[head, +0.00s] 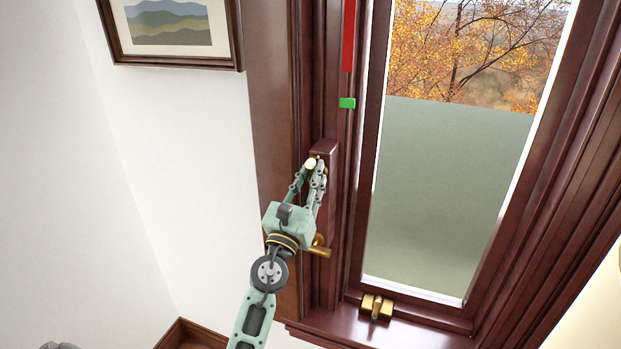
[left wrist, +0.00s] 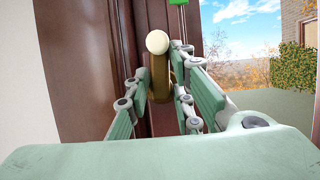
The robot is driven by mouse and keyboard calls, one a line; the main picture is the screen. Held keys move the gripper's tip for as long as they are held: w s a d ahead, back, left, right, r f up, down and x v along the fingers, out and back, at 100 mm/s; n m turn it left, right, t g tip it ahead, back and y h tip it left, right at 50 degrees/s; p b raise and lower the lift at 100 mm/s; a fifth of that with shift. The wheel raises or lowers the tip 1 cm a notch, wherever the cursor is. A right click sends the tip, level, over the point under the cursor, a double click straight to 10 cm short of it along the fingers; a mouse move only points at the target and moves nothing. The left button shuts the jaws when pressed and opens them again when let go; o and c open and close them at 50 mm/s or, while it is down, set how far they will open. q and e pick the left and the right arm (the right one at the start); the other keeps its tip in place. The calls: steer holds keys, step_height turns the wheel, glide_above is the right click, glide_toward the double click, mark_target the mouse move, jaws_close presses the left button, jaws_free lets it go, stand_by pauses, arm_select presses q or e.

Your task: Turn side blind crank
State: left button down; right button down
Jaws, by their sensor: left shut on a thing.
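The side blind crank shows as a cream knob (head: 311,163) at a reddish-brown housing on the window's left frame. In the left wrist view the round cream knob (left wrist: 157,42) stands in front of a brass part (left wrist: 160,78). My left gripper (head: 315,172) reaches up to it from below, its fingers on either side, shut on the crank. In the left wrist view the fingers (left wrist: 160,88) flank the brass part. The fingers hide part of the crank arm. A grey-green blind (head: 445,190) covers the lower part of the window. My right gripper is not in view.
A brass handle (head: 320,247) sticks out beside my left gripper, partly hidden. A brass latch (head: 377,307) sits on the sill. A red bar (head: 348,35) and a green marker (head: 347,103) are above the crank. A framed picture (head: 178,62) hangs on the left wall.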

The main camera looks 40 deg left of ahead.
arm_select(q)
steer(key=c, duration=1.9)
jaws_free()
steer(key=shift+d+f, duration=0.1)
steer(key=shift+f, duration=0.35)
steer(key=o, duration=0.3)
steer(key=shift+r, duration=0.3)
steer(key=v, duration=1.2)
steer(key=shift+o, duration=0.2)
